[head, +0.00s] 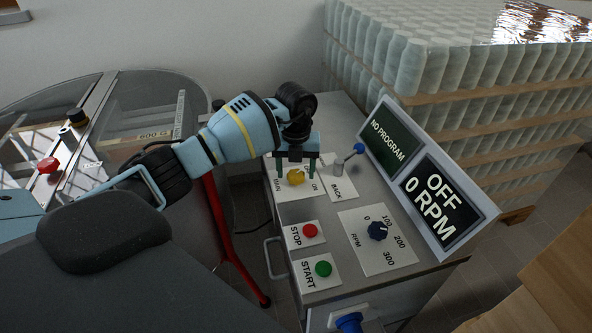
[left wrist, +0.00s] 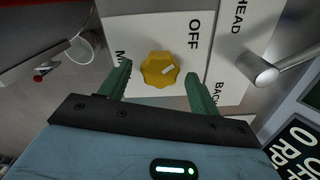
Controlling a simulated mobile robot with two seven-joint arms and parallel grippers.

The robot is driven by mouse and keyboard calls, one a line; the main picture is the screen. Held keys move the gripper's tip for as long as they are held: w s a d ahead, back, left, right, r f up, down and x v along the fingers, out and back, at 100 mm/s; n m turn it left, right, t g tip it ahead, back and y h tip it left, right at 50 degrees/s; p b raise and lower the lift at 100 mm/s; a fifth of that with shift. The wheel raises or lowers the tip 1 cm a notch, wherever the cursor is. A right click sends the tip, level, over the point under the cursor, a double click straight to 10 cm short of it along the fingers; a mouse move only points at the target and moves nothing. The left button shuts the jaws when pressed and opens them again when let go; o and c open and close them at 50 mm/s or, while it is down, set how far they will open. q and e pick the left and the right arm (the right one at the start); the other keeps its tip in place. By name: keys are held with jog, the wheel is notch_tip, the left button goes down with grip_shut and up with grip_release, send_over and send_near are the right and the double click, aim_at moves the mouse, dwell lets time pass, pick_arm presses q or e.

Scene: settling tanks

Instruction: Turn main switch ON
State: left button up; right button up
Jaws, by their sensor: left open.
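The main switch is a yellow scalloped knob (head: 295,177) on a white label plate at the far left part of the control panel. In the left wrist view the knob (left wrist: 159,69) shows a pale pointer mark aimed toward the word OFF. My left gripper (head: 296,172) is open above the knob. In the left wrist view its two green fingers (left wrist: 158,85) stand on either side of the knob, apart from it, with nothing held. The display (head: 436,201) reads OFF, 0 RPM. My right gripper is not in view.
A lever with a blue ball (head: 358,148) stands right of the knob. A NO PROGRAM screen (head: 390,141) rises behind.

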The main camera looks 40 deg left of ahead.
pick_arm(q)
jog(key=shift+f, duration=0.35)
jog(key=c, duration=1)
